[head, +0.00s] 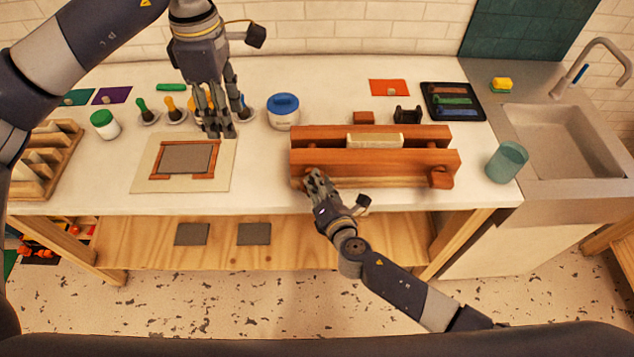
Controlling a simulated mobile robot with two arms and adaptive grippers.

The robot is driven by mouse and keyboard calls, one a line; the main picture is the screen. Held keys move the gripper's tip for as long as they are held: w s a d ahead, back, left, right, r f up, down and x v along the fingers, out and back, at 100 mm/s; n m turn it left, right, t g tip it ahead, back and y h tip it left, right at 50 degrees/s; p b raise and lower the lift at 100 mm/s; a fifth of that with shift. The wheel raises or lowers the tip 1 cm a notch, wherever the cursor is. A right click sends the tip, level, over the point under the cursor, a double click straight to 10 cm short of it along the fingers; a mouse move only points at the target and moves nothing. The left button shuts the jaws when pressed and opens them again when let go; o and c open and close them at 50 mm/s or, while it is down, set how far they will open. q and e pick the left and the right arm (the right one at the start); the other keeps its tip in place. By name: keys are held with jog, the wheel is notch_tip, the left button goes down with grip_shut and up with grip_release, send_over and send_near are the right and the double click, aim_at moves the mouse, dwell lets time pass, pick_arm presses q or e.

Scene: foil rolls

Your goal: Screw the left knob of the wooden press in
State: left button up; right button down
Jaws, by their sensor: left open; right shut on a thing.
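The wooden press (395,166) stands on the white worktop, right of the middle, with a pale block (374,141) between its two long boards. Its right knob (440,178) shows at the front of the near board. The left knob is mostly hidden behind my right gripper (311,174), which is shut on it at the press's front left. My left gripper (222,132) is open and empty, hanging over the worktop by the back edge of a framed grey plate.
The framed grey plate (187,158) lies on a pale sheet left of the press. A blue-lidded jar (284,111) stands behind, between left gripper and press. Several colour-handled tools stand in a row at the back. A teal cup (507,161) stands right of the press, near the sink (570,140).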

jog(key=shift+d+f+m+t+y, duration=0.2)
jog(key=shift+f+m+y, duration=0.1)
jog(key=shift+m, duration=0.45)
jog(key=shift+d+f+m+t+y, duration=0.1)
jog(key=shift+f+m+t+y, duration=0.15)
jog(key=shift+m, duration=0.5)
jog(key=shift+s+f+m+y, duration=0.15)
jog(key=shift+m+y, duration=0.1)
jog(key=shift+m, duration=0.35)
jog(key=shift+f+m+t, duration=0.2)
jog(key=shift+m+t, duration=0.05)
jog(key=shift+m, duration=0.05)
jog(key=c, duration=1.4)
grip_release()
jog(key=shift+o, duration=0.2)
jog(key=shift+s+d+r, duration=0.1)
jog(key=shift+r, duration=0.2)
jog(key=f+v, duration=0.1)
jog(key=v, duration=1.1)
jog(key=shift+r, duration=0.4)
jog(key=shift+d, duration=0.1)
